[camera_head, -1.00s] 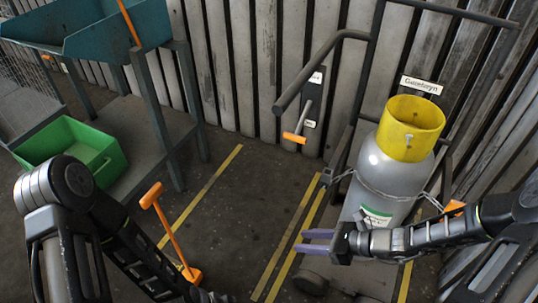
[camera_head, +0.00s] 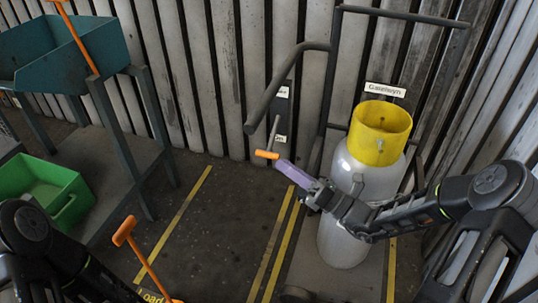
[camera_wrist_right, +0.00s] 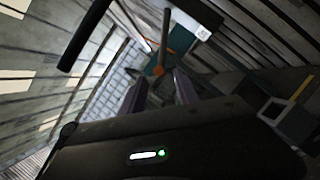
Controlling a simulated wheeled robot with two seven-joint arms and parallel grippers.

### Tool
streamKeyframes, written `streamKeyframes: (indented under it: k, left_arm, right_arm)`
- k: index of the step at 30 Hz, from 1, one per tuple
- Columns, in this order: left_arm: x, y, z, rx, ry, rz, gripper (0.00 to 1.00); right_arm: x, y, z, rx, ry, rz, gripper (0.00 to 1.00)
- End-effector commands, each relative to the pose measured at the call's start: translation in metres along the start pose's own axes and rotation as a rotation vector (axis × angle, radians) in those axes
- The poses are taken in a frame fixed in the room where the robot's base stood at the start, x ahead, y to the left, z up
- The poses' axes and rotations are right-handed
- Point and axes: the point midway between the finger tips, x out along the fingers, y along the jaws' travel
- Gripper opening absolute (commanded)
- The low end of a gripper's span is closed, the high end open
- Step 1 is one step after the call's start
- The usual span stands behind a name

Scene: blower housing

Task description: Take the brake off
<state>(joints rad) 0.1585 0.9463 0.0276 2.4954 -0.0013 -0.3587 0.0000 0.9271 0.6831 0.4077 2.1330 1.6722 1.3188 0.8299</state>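The brake appears to be a grey lever (camera_head: 275,133) with an orange grip (camera_head: 266,155), on a dark wall plate (camera_head: 282,105) with small white labels too small to read. The lever hangs down, tilted slightly left. My right gripper (camera_head: 283,166) is just right of and below the orange grip in the head view. In the right wrist view its two purple fingers (camera_wrist_right: 160,92) stand apart with nothing between them. The lever's end shows beyond them there, partly blurred. My left arm comes in at the lower left of the head view; its gripper is out of frame.
A grey gas cylinder with a yellow collar (camera_head: 380,133) stands on a trolley whose bent handle (camera_head: 283,82) reaches left, near the lever. A green bin (camera_head: 42,190), a teal tray (camera_head: 65,52) and an orange-handled tool (camera_head: 140,252) are left. The marked floor between is mostly clear.

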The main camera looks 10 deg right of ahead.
Motion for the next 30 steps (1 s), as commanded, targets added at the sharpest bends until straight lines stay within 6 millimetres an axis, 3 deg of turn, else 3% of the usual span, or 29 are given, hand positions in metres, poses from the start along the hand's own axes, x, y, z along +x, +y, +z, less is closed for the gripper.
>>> streamKeyframes:
  k: [6, 12, 22, 30]
  left_arm:
    - [0.006, -0.002, 0.000, -0.001, 0.000, 0.000, 0.36]
    - [0.009, -0.004, 0.000, -0.001, 0.000, 0.000, 0.36]
    - [0.009, -0.003, 0.000, -0.001, 0.000, 0.000, 0.36]
    - [0.009, -0.003, 0.000, -0.001, 0.000, 0.000, 0.36]
  right_arm:
    - [0.035, 0.000, -0.002, 0.000, 0.001, 0.002, 0.38]
    - [0.057, -0.001, -0.001, -0.001, 0.002, 0.000, 0.38]
    - [0.060, 0.000, 0.000, -0.001, 0.001, -0.001, 0.37]
    - [0.060, 0.000, 0.000, -0.001, 0.001, -0.001, 0.15]
